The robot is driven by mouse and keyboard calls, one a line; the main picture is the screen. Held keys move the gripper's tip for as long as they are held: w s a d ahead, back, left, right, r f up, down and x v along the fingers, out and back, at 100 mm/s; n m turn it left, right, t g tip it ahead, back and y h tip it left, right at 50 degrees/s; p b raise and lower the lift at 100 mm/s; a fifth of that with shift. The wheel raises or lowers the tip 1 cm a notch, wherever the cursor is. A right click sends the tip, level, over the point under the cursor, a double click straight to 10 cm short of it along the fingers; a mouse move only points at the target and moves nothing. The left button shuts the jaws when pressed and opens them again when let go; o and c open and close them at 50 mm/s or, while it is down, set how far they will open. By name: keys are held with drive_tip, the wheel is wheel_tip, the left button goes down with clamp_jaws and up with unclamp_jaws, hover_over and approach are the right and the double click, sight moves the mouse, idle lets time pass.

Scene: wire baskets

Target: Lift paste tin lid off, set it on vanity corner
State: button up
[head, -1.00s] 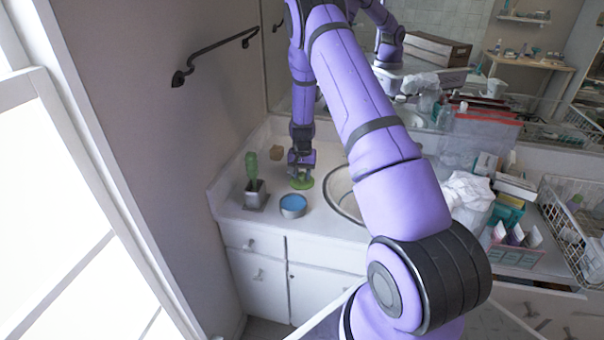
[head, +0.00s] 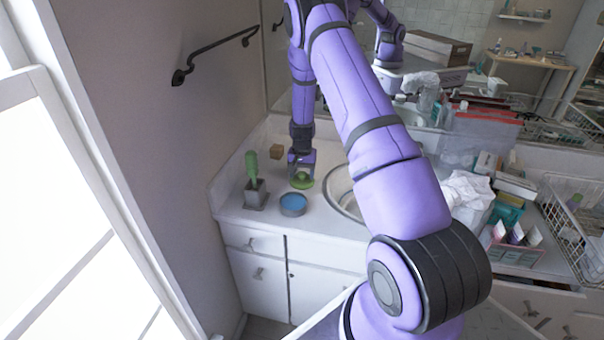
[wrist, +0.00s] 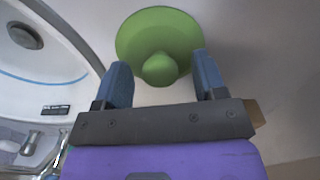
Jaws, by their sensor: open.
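The green lid (head: 301,181), a round disc with a knob, is on the white vanity top (head: 238,205), apart from the tin. The open tin (head: 293,205) with blue contents stands just in front of it. My gripper (head: 301,172) is right over the lid, pointing down. In the wrist view the lid (wrist: 157,35) lies beyond my gripper (wrist: 161,62), with its round knob between the two spread blue fingers. Neither finger clearly touches the knob. The lid's underside is hidden.
A grey holder (head: 255,195) with a green-handled brush (head: 251,165) stands left of the tin. A small brown block (head: 276,152) lies behind. The sink basin (head: 343,190) is to the right, partly hidden by my arm. Wall and rail are at left.

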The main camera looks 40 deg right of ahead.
drive_tip(key=shift+r, duration=3.95)
drive_tip(key=shift+r, duration=0.1)
wheel_tip(320, 180, up, 11)
